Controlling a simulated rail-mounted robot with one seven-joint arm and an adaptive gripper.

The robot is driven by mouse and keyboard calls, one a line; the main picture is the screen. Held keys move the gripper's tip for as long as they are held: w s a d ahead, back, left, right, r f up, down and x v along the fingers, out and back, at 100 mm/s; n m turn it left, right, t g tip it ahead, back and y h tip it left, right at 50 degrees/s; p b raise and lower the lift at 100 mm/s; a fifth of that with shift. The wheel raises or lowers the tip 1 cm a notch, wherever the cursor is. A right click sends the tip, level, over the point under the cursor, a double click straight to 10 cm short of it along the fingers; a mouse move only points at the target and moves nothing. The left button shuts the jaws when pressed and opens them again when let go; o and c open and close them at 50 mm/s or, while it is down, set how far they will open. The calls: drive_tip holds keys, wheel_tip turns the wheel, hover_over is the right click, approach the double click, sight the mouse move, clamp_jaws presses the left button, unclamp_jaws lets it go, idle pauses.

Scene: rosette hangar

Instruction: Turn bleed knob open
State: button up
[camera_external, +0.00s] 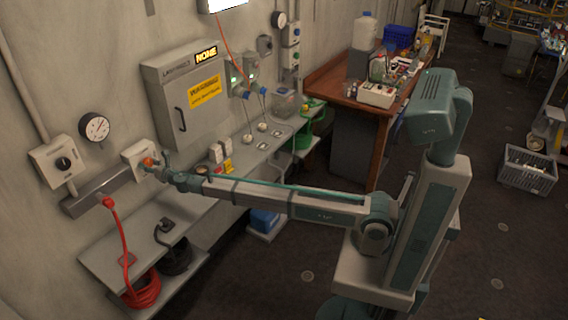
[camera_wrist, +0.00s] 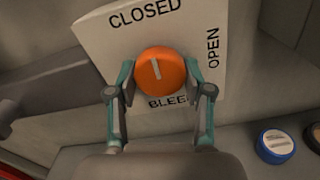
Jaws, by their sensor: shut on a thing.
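The bleed knob (camera_wrist: 160,71) is a round orange knob with a white pointer line on a white plate (camera_wrist: 104,36). The plate is marked CLOSED at the top, OPEN at the right and BLEED below. The pointer line runs nearly straight up in the wrist view, toward CLOSED. My gripper (camera_wrist: 160,84) is shut on the knob, one finger on its left side and one on its right. In the external view the knob (camera_external: 149,162) shows orange on its wall box, with my gripper (camera_external: 156,167) at it.
A white box with a black knob (camera_external: 62,163) and a round gauge (camera_external: 95,127) are on the wall to the left. A grey cabinet (camera_external: 185,95) hangs to the right. A shelf (camera_external: 97,255) with a red hose (camera_external: 143,289) is below. A blue round item (camera_wrist: 274,146) lies right of the plate.

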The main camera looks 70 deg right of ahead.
drive_tip(key=shift+f+b, duration=0.2)
drive_tip(key=shift+b, duration=0.1)
drive_tip(key=m+b, duration=0.4)
drive_tip(key=b, duration=0.1)
drive_tip(key=shift+f, duration=0.1)
drive_tip(key=m+b, duration=0.4)
drive_tip(key=b, duration=0.1)
drive_tip(key=shift+a+m, duration=0.1)
drive_tip(key=shift+m, duration=0.2)
drive_tip(key=m+b, duration=0.5)
drive_tip(key=b, duration=0.2)
drive_tip(key=m+b, duration=0.2)
drive_tip(key=r+m+b, duration=0.1)
drive_tip(key=m+b, duration=0.1)
drive_tip(key=o, duration=1.2)
drive_tip(key=shift+c, duration=0.2)
drive_tip(key=shift+s+a, duration=0.1)
